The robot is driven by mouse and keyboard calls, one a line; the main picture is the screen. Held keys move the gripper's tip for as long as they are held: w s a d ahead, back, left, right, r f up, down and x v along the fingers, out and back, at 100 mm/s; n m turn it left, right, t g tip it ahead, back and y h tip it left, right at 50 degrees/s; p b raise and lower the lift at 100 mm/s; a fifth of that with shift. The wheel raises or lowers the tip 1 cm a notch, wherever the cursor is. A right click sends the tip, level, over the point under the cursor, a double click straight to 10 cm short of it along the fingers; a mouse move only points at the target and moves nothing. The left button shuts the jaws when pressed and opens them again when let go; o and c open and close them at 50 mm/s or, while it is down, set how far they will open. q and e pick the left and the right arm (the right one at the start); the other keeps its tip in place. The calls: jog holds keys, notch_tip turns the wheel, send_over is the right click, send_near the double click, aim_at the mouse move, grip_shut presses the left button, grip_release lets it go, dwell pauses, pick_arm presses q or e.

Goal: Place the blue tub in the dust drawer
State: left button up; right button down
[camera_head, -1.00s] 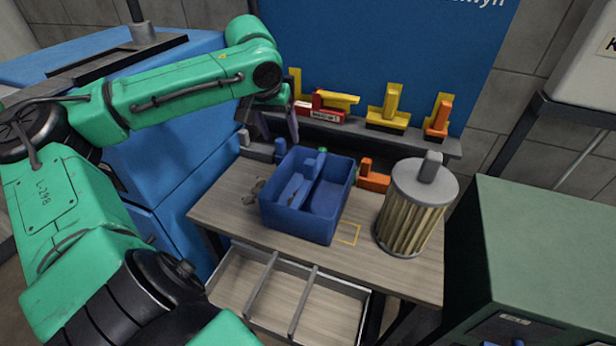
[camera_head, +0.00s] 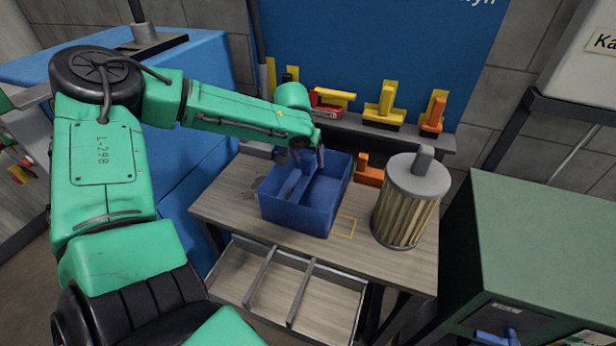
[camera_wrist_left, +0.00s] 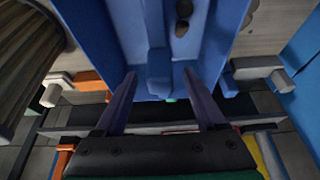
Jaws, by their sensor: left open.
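The blue tub (camera_head: 297,213) stands upright on the wooden workbench (camera_head: 222,205). It is open at the top with a ridge or handle along its middle. My left gripper (camera_head: 306,160) is open at the tub's back edge and partly covers it. In the left wrist view the two fingers (camera_wrist_left: 159,74) point at the tub (camera_wrist_left: 112,35), spread to either side of its middle ridge. I cannot tell whether they touch it. The drawer (camera_head: 322,323) below the bench is pulled out; its visible compartments, split by thin dividers, look empty. My right gripper is not in view.
A pleated filter cylinder (camera_head: 404,208) stands on the bench right of the tub. An orange block (camera_head: 369,174) sits behind. A shelf (camera_head: 447,146) with yellow and orange parts runs along the back. A green cabinet (camera_head: 545,235) is at right, a blue one (camera_head: 185,165) at left.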

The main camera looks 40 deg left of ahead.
pick_arm(q)
jog(key=shift+w+a+f, duration=0.15)
jog(key=shift+w+f, duration=0.05)
jog(key=shift+f, duration=0.3)
jog(key=shift+s+r, duration=0.1)
jog(key=c, duration=0.4)
grip_shut()
dwell(0.5)
